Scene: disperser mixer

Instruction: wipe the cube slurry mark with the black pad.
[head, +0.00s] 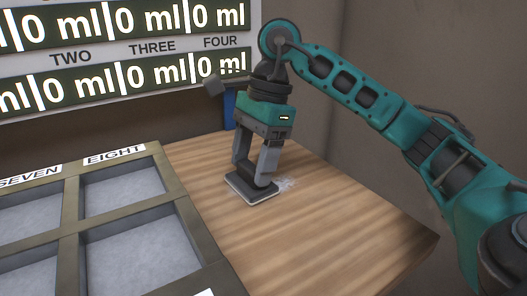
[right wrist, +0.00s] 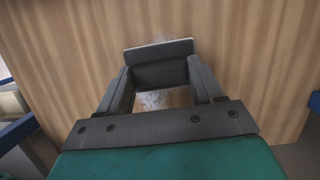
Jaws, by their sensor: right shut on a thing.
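The black pad (head: 250,190) lies flat on the wooden table, with a pale underside edge. My right gripper (head: 257,172) points down and is shut on the pad's raised grip. In the right wrist view the pad (right wrist: 160,52) sits between the two fingers of my gripper (right wrist: 161,90). The slurry mark (head: 285,184) is a small whitish smear on the wood, just right of the pad and partly hidden by it. In the right wrist view the mark (right wrist: 155,99) shows between the fingers, beside the pad. My left gripper is not in view.
A framed tray (head: 184,218) with compartments labelled SEVEN and EIGHT stands at the left of the table. A board with ml readouts (head: 120,45) hangs behind. A blue object (head: 229,110) stands behind my gripper. The wooden table (head: 330,235) is clear at the front right.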

